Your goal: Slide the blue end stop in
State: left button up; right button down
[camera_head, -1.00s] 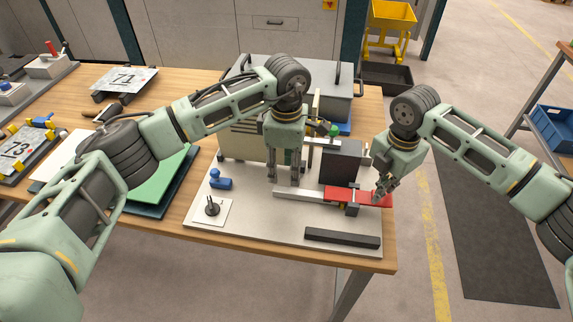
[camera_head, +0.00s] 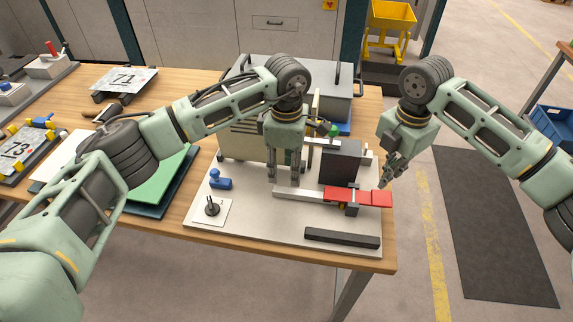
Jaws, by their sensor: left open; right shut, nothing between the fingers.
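A small blue block with a round knob, which looks like the blue end stop (camera_head: 221,182), sits on the left part of the light base plate (camera_head: 250,230). My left gripper (camera_head: 283,182) is open and points down over the left part of a grey bar (camera_head: 298,194), to the right of the blue block. I cannot tell whether its fingertips touch the bar. A red slide (camera_head: 376,198) lies at the right end of the bar, behind a dark clamp piece (camera_head: 352,209). My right gripper (camera_head: 383,186) is shut and empty beside the red slide's right end.
A dark upright block (camera_head: 339,167) stands behind the bar. A black strip (camera_head: 342,238) lies along the plate's front right. A white square with a black peg (camera_head: 211,208) is at front left. A green sheet (camera_head: 160,180) lies left of the plate.

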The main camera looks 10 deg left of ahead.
aim_at(216, 181)
jog(key=k, duration=1.5)
